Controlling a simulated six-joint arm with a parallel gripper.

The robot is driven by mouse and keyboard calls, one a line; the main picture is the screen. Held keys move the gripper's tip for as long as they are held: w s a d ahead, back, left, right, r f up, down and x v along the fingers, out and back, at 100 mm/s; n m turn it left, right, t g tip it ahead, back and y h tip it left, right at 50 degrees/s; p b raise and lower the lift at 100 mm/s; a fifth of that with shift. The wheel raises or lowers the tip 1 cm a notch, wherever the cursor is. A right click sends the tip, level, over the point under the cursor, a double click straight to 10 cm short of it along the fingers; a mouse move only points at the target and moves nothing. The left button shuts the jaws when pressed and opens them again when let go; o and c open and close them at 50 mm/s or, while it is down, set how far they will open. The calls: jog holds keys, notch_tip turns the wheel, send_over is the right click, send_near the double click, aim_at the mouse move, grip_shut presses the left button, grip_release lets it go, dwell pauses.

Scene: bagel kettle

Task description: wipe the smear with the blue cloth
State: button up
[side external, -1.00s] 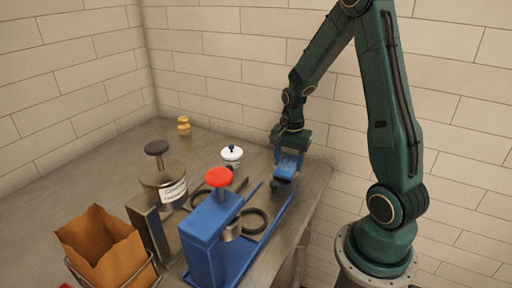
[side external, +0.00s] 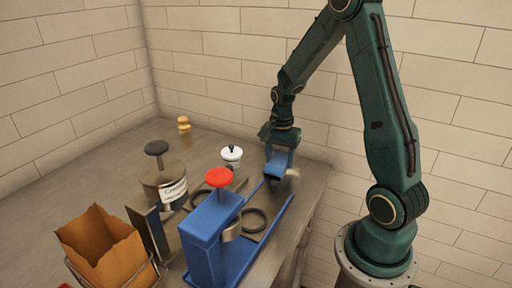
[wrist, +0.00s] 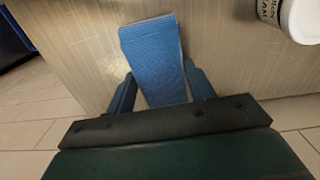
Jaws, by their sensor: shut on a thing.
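My gripper (side external: 280,152) is shut on the blue cloth (side external: 277,165), over the right end of the counter. In the wrist view the cloth (wrist: 152,50) hangs out flat between the two fingers of my gripper (wrist: 160,85), with the counter surface beyond it. I cannot tell whether the cloth touches the counter. I cannot make out a smear in either view.
A white lidded jar (side external: 231,154) stands left of the cloth. A blue press (side external: 208,240) with a red knob (side external: 219,177), a labelled metal kettle (side external: 160,182) and a brown paper bag (side external: 103,250) stand nearer the camera. The counter (side external: 75,180) is bare at left.

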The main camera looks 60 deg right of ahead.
aim_at(303, 174)
jog(key=shift+s, duration=3.95)
notch_tip(303, 174, up, 8)
jog(key=shift+r, duration=0.15)
jog(key=shift+f, duration=0.3)
